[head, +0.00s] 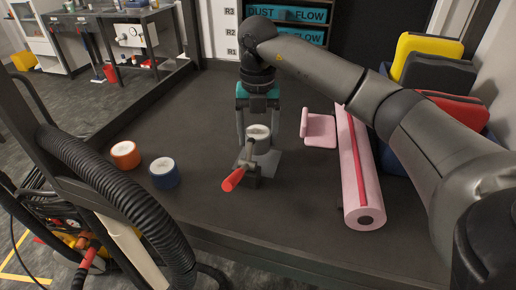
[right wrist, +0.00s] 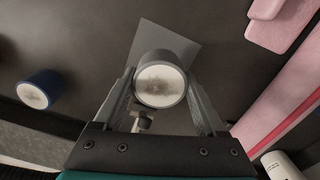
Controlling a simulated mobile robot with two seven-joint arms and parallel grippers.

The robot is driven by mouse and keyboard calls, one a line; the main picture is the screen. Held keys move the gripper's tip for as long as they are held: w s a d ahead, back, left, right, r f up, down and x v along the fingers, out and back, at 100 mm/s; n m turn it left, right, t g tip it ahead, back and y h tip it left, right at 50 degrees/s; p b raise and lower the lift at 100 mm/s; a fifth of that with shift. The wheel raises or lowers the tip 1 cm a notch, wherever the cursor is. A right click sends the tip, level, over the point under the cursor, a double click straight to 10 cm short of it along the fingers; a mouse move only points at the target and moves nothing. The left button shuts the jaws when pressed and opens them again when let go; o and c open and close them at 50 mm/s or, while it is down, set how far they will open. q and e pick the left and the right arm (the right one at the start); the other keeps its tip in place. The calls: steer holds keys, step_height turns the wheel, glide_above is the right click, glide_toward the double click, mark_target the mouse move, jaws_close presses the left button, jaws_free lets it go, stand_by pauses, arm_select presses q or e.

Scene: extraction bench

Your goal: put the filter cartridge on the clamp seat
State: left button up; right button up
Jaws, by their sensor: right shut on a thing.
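A grey filter cartridge with a whitish top (head: 258,131) is between the fingers of my right gripper (head: 258,128), which points down and is shut on it. It also shows in the right wrist view (right wrist: 160,80), upright between both fingers. The clamp, with a red handle (head: 233,180), stands just in front of and below the cartridge. A light grey plate (head: 270,163) lies under and behind it; in the right wrist view (right wrist: 160,38) it shows past the cartridge. The seat is hidden, so I cannot tell whether the cartridge touches it. My left gripper is not in view.
An orange cartridge (head: 125,155) and a blue cartridge (head: 164,173) stand on the bench to the left. The bench between is clear.

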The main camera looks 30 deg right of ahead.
mark_target(258, 148)
steer(key=shift+f, duration=1.9)
steer(key=shift+f, duration=0.1)
steer(key=o, duration=1.4)
steer(key=shift+f+b, duration=0.1)
steer(key=shift+b, duration=0.2)
step_height(258, 148, up, 12)
steer(key=shift+r+p, duration=0.25)
steer(key=shift+p, duration=0.7)
